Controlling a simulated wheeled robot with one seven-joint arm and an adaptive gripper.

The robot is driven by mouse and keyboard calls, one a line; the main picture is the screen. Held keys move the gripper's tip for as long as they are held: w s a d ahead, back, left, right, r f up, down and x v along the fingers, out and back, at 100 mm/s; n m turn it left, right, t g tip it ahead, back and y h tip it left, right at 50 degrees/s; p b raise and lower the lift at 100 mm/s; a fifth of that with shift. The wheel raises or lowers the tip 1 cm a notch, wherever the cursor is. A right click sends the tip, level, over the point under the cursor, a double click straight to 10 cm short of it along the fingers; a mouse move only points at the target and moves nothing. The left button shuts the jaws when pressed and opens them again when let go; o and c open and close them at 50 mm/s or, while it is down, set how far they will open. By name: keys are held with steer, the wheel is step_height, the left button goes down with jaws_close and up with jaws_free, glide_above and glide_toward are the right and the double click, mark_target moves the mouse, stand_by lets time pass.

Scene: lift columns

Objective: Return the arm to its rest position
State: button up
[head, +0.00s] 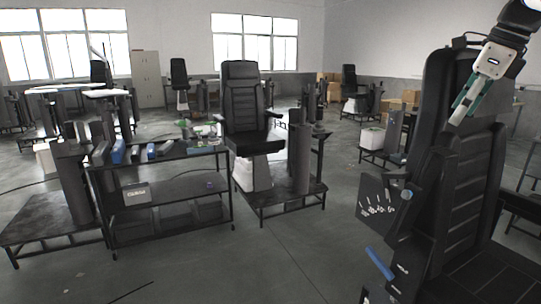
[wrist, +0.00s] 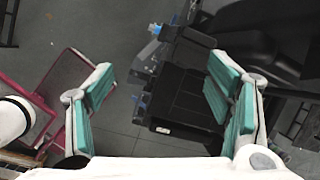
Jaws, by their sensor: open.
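My gripper (head: 467,101) hangs at the upper right of the head view, in front of the black seat's backrest (head: 470,185). Its fingers have teal pads and point down and to the left. In the wrist view my gripper (wrist: 165,100) has its two fingers wide apart with nothing between them. Below and beyond the fingers lie a black box-like part (wrist: 185,105) and the dark seat, with grey floor to the left. Most of my arm is outside the head view.
A black seat on a column (head: 243,100) stands at the centre back. A dark cart (head: 165,190) with small items is left of it. A pink-red frame (wrist: 52,80) shows at left in the wrist view. The middle floor (head: 290,250) is clear.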

steer(key=s+a+f+n, duration=0.4)
steer(key=s+a+n, duration=0.95)
steer(key=a, duration=0.35)
steer(key=s+a+f+n, duration=0.3)
steer(key=s+f+n, duration=0.4)
steer(key=s+a+f+n+t+h, duration=0.1)
steer(key=s+a+f+n, duration=0.3)
steer(key=s+f+n, duration=0.2)
steer(key=shift+s+a+f+n+h, duration=0.35)
steer(key=shift+s+f, duration=0.15)
steer(key=shift+s, duration=0.2)
